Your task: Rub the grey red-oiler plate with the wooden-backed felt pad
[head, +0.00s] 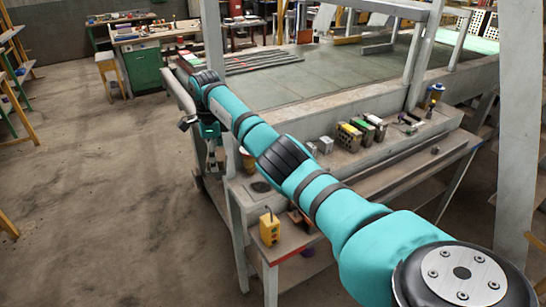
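My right arm comes in from the lower right and reaches across to the upper left. My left gripper is out of view. I cannot pick out the grey red-oiler plate or the wooden-backed felt pad with certainty. A small brownish thing (298,217) lies partly behind the arm on the low shelf, too unclear to name.
A yellow box (270,229) stands on the low shelf. Grey posts (213,35) rise from the bench.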

